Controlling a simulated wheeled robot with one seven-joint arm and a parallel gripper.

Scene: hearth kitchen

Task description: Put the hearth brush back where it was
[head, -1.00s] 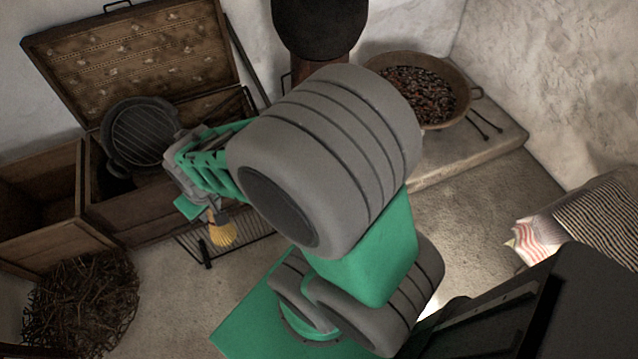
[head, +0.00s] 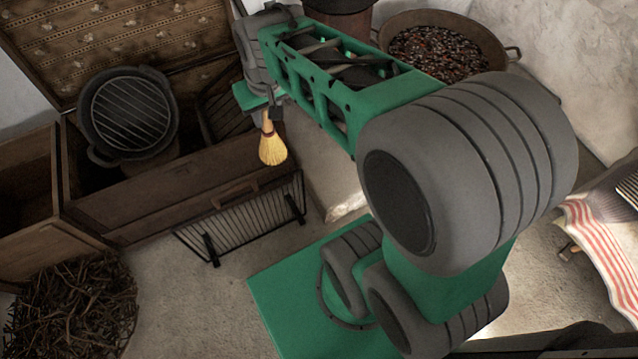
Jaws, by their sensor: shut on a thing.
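The hearth brush (head: 272,149) has pale yellow straw bristles and hangs bristles down below my gripper (head: 264,112). My gripper is shut on the brush; its fingers and the brush handle are mostly hidden by the green and grey wrist. The brush hangs in front of the right end of the open wooden chest (head: 165,190), above a black wire rack (head: 243,218) on the floor. I cannot tell how far the brush is from the chest's edge.
A black grill pan (head: 128,112) rests in the chest, its studded lid (head: 120,40) raised behind. A pan of embers (head: 440,52) stands at the back right. A twig heap (head: 70,305) lies at lower left. A striped cloth (head: 600,240) is at right.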

